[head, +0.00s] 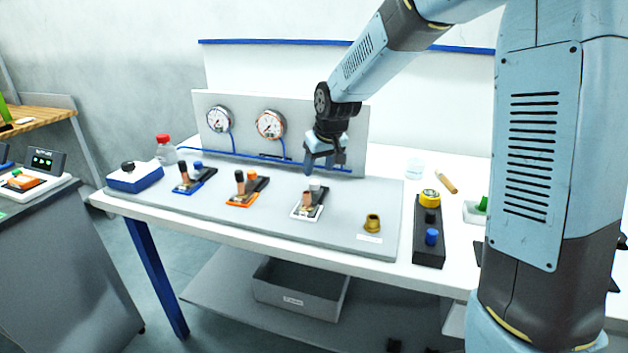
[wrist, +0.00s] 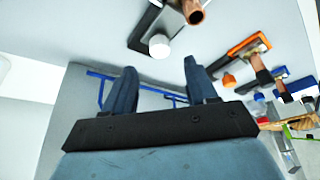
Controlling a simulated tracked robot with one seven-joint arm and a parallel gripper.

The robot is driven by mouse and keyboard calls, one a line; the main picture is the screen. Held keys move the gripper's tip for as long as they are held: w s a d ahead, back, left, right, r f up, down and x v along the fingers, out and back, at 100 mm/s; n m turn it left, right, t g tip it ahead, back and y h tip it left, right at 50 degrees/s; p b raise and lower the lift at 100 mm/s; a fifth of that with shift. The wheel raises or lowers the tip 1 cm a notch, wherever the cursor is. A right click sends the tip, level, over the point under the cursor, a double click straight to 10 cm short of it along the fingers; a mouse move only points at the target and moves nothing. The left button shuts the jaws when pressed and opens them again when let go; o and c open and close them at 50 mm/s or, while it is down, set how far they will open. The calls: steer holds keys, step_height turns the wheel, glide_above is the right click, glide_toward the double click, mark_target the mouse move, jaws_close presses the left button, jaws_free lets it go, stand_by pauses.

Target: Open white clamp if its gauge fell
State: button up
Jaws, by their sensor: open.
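The white clamp (head: 300,214) sits on the grey board, with a copper-coloured upright part and a white knob (head: 315,184). Its white knob (wrist: 158,47) and part of its body show at the top of the wrist view. My gripper (head: 323,166) is open and empty above and behind the white clamp, apart from it. Its two fingers (wrist: 160,70) are spread in the wrist view. Two round gauges, a left one (head: 219,119) and a right one (head: 270,125), are on the upright grey panel. Their readings are too small to tell.
An orange clamp (head: 240,201) and a blue clamp (head: 184,190) stand left of the white one. A brass fitting (head: 372,224) is to its right, then a black block with knobs (head: 428,247). A red-capped bottle (head: 165,152) stands at the left. The grey panel (head: 350,130) rises behind my gripper.

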mark_target(315, 182)
steer(key=shift+x, duration=3.15)
jaws_close()
steer(key=shift+w+d, duration=0.1)
